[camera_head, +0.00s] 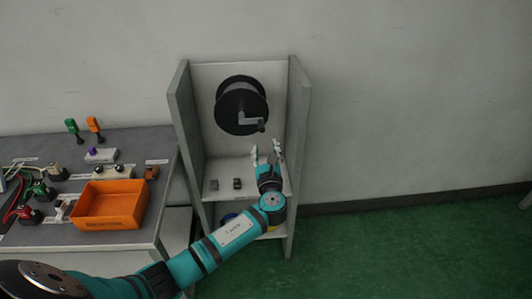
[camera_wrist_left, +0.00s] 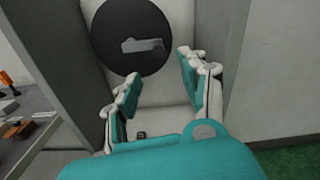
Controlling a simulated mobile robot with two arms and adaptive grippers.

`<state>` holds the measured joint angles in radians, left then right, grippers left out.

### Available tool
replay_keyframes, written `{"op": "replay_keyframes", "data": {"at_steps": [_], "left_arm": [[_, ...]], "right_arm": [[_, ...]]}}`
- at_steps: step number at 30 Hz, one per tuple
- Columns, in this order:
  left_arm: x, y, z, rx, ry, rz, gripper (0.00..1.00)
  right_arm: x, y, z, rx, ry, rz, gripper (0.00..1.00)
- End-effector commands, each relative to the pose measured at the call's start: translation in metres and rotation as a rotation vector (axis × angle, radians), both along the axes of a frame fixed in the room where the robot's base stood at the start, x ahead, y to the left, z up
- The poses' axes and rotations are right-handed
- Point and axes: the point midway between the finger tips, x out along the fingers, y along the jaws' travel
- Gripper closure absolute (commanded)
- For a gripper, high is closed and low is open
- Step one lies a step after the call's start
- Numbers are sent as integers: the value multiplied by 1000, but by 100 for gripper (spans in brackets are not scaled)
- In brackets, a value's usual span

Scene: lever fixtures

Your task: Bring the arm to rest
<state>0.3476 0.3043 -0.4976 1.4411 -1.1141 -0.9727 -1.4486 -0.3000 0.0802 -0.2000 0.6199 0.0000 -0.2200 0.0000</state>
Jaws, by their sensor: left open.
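My left arm is teal and reaches in from the lower left in the head view. Its left gripper (camera_head: 266,151) is open and empty in front of the grey cabinet. A black reel with a grey crank handle (camera_head: 254,126) is mounted on the cabinet's back panel, just above and left of the fingertips. In the left wrist view the two fingers (camera_wrist_left: 158,85) stand wide apart, with the reel (camera_wrist_left: 130,35) beyond them and the handle not between them. My right gripper is not in view.
The grey cabinet's side walls (camera_head: 298,150) flank the gripper closely. Two small dark blocks (camera_head: 225,184) sit on its shelf. A table to the left holds an orange bin (camera_head: 110,222), levers (camera_head: 96,128) and switches. Green floor to the right is mostly clear.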

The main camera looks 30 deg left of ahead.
Motion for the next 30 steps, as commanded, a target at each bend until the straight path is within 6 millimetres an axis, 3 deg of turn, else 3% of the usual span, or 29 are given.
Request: {"op": "replay_keyframes", "data": {"at_steps": [20,23,25,30], "left_arm": [[-8,-5,-4,-8,4,-1,56],[-12,-4,-29,-66,34,-5,56],[-18,-2,-64,-153,71,-7,56],[-59,-2,-182,-487,183,33,56]], "right_arm": [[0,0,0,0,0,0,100],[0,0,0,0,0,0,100],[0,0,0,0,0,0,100],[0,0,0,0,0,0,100]]}}
